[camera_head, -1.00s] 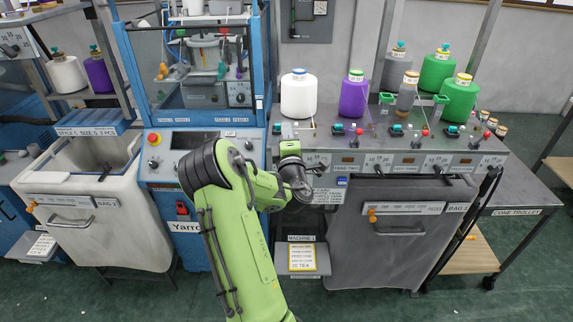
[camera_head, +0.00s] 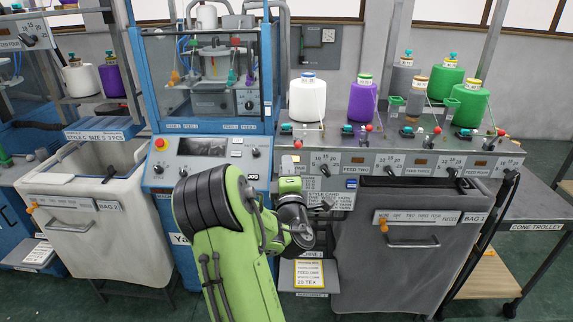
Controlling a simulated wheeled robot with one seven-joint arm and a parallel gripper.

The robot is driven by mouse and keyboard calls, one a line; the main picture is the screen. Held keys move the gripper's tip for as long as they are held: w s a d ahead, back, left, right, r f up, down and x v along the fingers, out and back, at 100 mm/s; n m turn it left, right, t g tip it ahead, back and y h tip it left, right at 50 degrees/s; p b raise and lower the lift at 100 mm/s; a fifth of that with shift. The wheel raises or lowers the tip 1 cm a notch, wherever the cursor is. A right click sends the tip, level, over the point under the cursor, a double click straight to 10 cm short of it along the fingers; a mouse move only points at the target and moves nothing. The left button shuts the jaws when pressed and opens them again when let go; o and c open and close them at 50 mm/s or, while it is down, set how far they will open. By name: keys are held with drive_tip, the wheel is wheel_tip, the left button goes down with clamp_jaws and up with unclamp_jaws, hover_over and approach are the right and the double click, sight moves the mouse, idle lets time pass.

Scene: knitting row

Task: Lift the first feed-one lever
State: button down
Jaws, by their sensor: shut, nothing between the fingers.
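The feed deck (camera_head: 390,148) has a row of small levers along its front, several with red balls. One red-ball lever (camera_head: 369,127) stands behind the FEED TWO label (camera_head: 355,168). The leftmost lever, with a pale tip (camera_head: 325,125), stands in front of the white cone. I cannot read a feed-one label; my arm covers part of the front at left. My gripper (camera_head: 326,205) is shut and empty, in front of the style card and below the deck, apart from the levers. Its fingertips are small and dark.
A white cone (camera_head: 307,99), a purple cone (camera_head: 363,102) and green cones (camera_head: 470,106) stand on the deck. A grey bag bin (camera_head: 410,265) is below it. The blue knitting machine (camera_head: 210,145) stands left. Green floor shows at right, beside the cone trolley (camera_head: 540,235).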

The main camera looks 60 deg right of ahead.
drive_tip(key=shift+s+a+f+b, duration=0.2)
drive_tip(key=shift+a+f+b, duration=0.1)
drive_tip(key=shift+f, duration=0.3)
drive_tip(key=shift+r, duration=0.1)
